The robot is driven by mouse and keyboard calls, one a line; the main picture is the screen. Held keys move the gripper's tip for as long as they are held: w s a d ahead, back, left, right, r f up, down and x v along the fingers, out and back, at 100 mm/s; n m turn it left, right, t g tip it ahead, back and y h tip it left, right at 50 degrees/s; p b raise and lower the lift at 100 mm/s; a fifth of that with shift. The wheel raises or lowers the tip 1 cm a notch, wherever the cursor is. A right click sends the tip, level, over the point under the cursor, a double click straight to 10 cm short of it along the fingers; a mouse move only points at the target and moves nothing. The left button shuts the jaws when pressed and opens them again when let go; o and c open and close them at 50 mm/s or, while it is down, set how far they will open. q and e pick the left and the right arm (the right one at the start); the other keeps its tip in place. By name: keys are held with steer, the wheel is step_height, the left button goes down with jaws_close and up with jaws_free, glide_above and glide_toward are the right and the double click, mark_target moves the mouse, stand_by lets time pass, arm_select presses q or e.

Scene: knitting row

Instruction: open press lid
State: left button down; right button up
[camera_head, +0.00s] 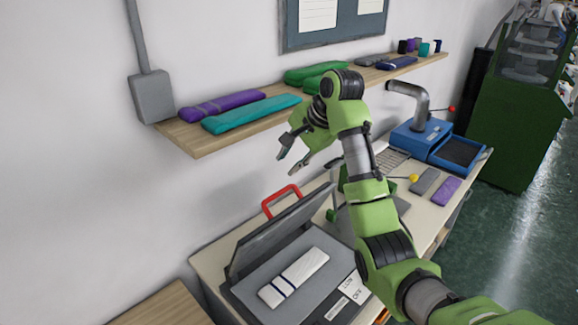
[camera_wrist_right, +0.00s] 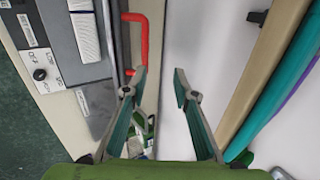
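The press (camera_head: 300,285) stands on the near end of the bench. Its grey lid (camera_head: 272,235) is raised and tilted back toward the wall, with a red handle (camera_head: 282,200) at its top edge. A white folded piece with dark stripes (camera_head: 293,277) lies on the press bed. My right gripper (camera_head: 292,165) is open and empty, above and to the right of the red handle. In the right wrist view its two fingers (camera_wrist_right: 157,78) are apart, and the red handle (camera_wrist_right: 143,40) shows just left of them, not between them. My left gripper is not in view.
A wall shelf (camera_head: 195,137) with purple and teal folded pieces (camera_head: 250,113) runs close behind my right gripper. A blue machine (camera_head: 418,137) with a tray stands farther along the bench (camera_head: 215,265). A purple piece (camera_head: 446,190) lies near it.

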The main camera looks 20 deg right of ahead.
steer(key=shift+s+d+r, duration=0.1)
steer(key=shift+s+r, duration=0.05)
steer(key=shift+r, duration=0.55)
steer(key=shift+s+d+r, duration=0.1)
steer(key=shift+r, duration=0.55)
